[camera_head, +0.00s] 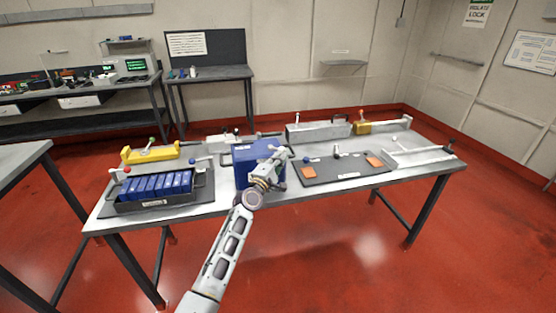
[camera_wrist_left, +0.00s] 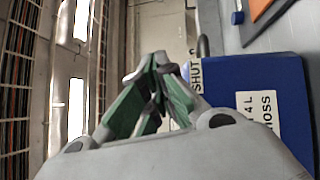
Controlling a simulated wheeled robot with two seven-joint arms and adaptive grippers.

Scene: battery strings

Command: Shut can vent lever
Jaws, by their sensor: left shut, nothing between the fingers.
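The blue can (camera_head: 243,158) stands on the middle of the long table, partly hidden by my left arm. In the left wrist view the blue can (camera_wrist_left: 225,85) fills the right side, with a white label reading "SHUT" and another reading "4L" and "MOSS". I cannot make out the vent lever in either view. My left gripper (camera_head: 279,160) is at the can's right front side, its fingers shut and empty. In the left wrist view its green-padded fingertips (camera_wrist_left: 158,62) meet just left of the can. My right gripper is not in view.
A dark tray (camera_head: 118,208) of blue batteries stands left of the can. A dark mat (camera_head: 340,177) with orange squares lies right of it.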

